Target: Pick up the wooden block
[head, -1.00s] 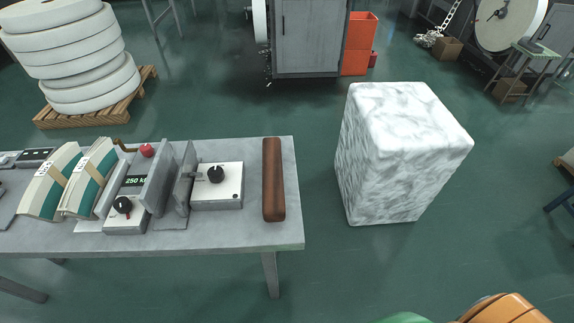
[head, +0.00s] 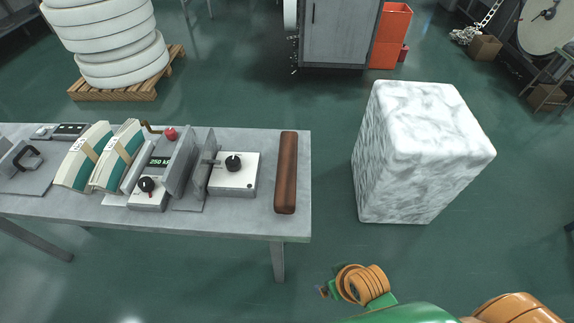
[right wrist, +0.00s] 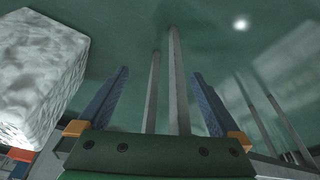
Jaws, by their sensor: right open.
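The wooden block (head: 286,172) is a long, dark brown bar with rounded edges. It lies on the right end of the grey table (head: 235,222), its length running from front to back, and nothing touches it. My right gripper is open and empty in the right wrist view (right wrist: 161,72), with its two blue-grey fingers wide apart. In the head view the orange and green right arm reaches in at the bottom, below and to the right of the table. The block is not visible in the right wrist view. My left gripper is in neither view.
A white control box with a black knob (head: 233,174) stands just left of the block. A large white marbled cube (head: 425,150) stands on the floor to the right, and also shows in the right wrist view (right wrist: 38,75). Floor is clear between table and cube.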

